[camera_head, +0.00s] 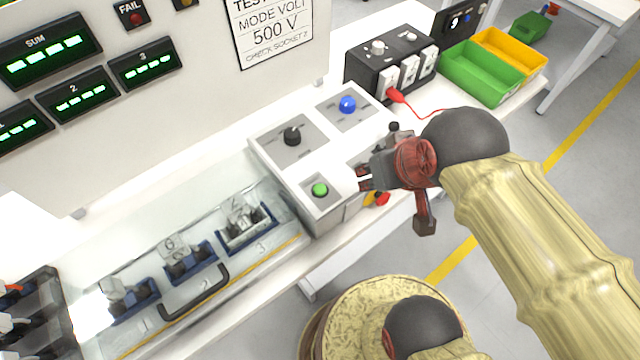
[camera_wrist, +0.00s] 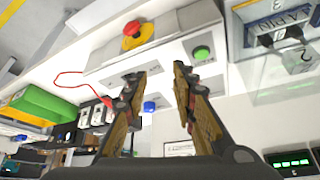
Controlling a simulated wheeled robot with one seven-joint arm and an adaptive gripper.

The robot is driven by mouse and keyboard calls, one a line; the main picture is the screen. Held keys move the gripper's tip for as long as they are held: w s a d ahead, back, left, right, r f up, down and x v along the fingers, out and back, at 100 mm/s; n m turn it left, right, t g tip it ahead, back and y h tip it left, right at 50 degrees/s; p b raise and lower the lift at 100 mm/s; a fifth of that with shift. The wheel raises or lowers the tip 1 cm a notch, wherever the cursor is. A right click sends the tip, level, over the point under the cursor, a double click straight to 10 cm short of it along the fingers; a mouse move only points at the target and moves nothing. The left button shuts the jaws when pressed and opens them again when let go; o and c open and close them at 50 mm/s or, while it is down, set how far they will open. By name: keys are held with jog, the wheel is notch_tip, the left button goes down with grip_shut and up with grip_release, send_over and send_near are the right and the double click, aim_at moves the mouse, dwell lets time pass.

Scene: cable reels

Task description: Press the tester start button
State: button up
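The green button (camera_head: 320,189) sits on a light square plate at the front of the grey control box (camera_head: 335,215). It also shows in the wrist view (camera_wrist: 202,53), just right of the right finger's tip. My gripper (camera_head: 362,178) hovers to the right of the green button in the head view, apart from it. In the wrist view its two fingers (camera_wrist: 158,74) stand apart with nothing between them. The panel part behind my gripper is partly hidden in the head view.
The box also carries a black knob (camera_head: 292,136), a blue button (camera_head: 348,104) and a red mushroom button on yellow (camera_wrist: 135,32). Left is a clear-covered bay (camera_head: 200,235) with several socketed parts. Behind are a black socket unit (camera_head: 375,65) with a red lead and green and yellow bins (camera_head: 480,75).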

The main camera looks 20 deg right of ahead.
jog(key=shift+c, duration=1.2)
